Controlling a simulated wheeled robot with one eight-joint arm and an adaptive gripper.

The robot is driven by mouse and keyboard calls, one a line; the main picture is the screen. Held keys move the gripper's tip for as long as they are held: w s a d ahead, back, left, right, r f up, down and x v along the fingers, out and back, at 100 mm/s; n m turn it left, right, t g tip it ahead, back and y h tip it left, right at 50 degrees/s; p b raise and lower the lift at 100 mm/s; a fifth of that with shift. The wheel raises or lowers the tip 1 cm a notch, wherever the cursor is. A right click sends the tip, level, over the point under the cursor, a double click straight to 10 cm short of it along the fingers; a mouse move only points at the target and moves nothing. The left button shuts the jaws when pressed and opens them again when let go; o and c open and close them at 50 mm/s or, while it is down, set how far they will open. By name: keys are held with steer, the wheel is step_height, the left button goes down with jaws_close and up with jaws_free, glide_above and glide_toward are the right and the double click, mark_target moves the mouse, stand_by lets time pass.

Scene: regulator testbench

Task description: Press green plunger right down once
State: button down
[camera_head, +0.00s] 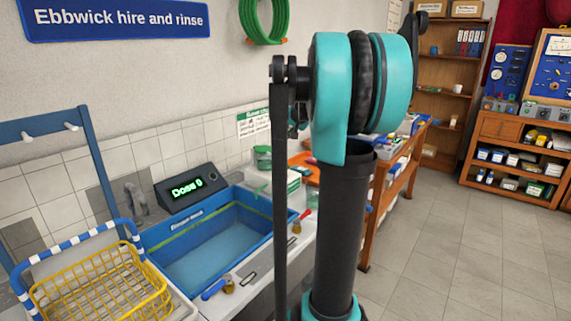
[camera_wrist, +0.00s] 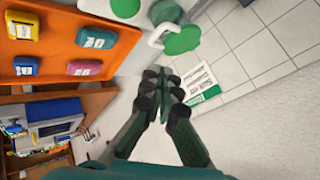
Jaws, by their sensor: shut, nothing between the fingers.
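A green knob (camera_wrist: 183,40), which looks like the plunger, shows at the upper middle of the wrist view beside a white curved part. A second green round part (camera_wrist: 125,7) on white is cut by the top edge. In the head view a green-topped item (camera_head: 262,156) stands by the tiled wall; I cannot tell if it is the same thing. My gripper (camera_wrist: 166,78) is shut and empty, apart in the picture from the green knob and just below it. In the head view my arm hides the gripper.
A blue sink (camera_head: 243,201) and a yellow wire basket (camera_head: 100,290) are at the left. An orange panel (camera_wrist: 58,15) with several coloured blocks is at the wrist view's upper left. A green-and-white sign (camera_wrist: 200,84) is on the tiles. The floor at right is clear.

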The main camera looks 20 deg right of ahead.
mark_target(284, 164)
steer(key=shift+d, duration=0.1)
stand_by(0.3)
steer(key=shift+f, duration=4.35)
steer(key=shift+f, duration=0.15)
steer(key=shift+f, duration=0.25)
steer(key=shift+f, duration=1.1)
steer(key=shift+r, duration=1.5)
steer(key=shift+r, duration=0.1)
steer(key=shift+r, duration=2.4)
